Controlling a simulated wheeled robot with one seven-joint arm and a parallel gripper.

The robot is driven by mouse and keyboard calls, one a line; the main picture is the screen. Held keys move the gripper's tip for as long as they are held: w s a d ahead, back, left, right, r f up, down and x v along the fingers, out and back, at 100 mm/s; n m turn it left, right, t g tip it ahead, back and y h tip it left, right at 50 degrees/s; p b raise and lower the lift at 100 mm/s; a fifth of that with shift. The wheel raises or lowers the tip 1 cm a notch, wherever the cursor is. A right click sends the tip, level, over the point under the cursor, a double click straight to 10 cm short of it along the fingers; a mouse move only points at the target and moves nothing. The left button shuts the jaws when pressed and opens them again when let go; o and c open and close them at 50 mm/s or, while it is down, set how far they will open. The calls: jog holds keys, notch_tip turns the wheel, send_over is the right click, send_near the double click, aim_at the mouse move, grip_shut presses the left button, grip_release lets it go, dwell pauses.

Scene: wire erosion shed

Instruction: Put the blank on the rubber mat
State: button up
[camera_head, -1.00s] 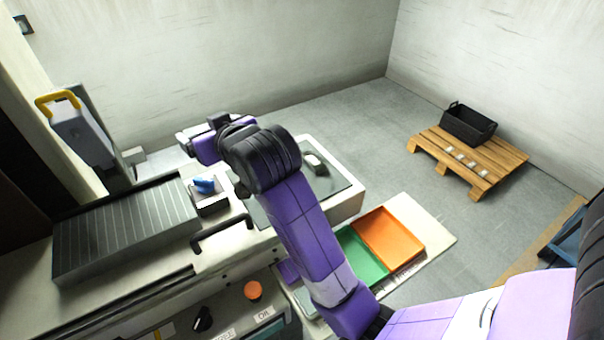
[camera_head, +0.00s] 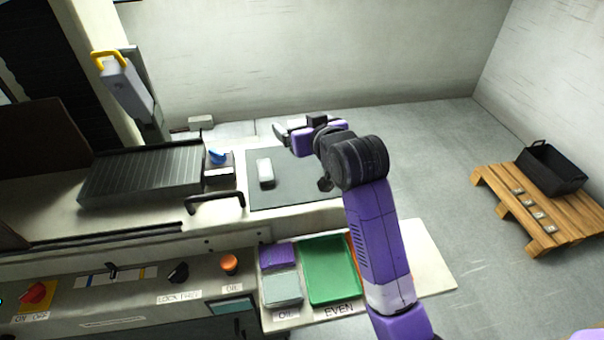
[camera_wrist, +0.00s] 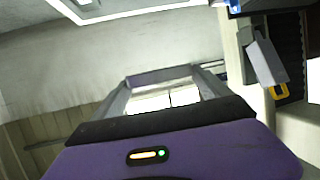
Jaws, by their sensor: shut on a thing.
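My gripper (camera_head: 280,132) shows just above the far edge of the dark rubber mat (camera_head: 290,196) in the head view, pointing left. In the wrist view its two fingers (camera_wrist: 163,85) close on a thin grey bar-like thing, the blank (camera_wrist: 158,76), held across the fingertips. The blank can hardly be told from the fingers in the head view. The gripper looks raised and level, with wall and a ceiling lamp behind it. A pale block (camera_head: 265,172) lies on the left part of the mat. My arm hides part of the mat's right side.
A ribbed grey plate (camera_head: 140,180) and a small box with a blue knob (camera_head: 217,157) stand left of the mat. Purple (camera_head: 278,256), grey (camera_head: 283,290) and green (camera_head: 328,268) trays lie in front. A pallet (camera_head: 500,205) with a black crate (camera_head: 550,168) stands right.

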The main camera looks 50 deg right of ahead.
aim_at(301, 181)
notch_tip(301, 181, down, 16)
jog(key=shift+f, duration=0.1)
dwell(0.4)
jog(key=o, duration=1.8)
jog(key=shift+f, duration=0.2)
jog(key=shift+o, duration=0.2)
jog(key=shift+r, duration=0.15)
jog(key=s+a+r+n+y, duration=0.1)
jog(key=s+a+r, duration=0.1)
jog(key=s+a, duration=0.5)
jog(key=s+a+r+n+t+y, duration=0.1)
jog(key=s+a, duration=0.6)
jog(key=s, duration=1.1)
jog(key=s+a+r+n+t+y, duration=0.1)
jog(key=s+a+r+n+y, duration=0.1)
jog(key=s+a, duration=0.6)
jog(key=s+r+y, duration=0.1)
jog(key=s, duration=0.4)
jog(key=shift+n+b, duration=0.3)
jog(key=shift+b, duration=0.1)
jog(key=shift+r, duration=0.1)
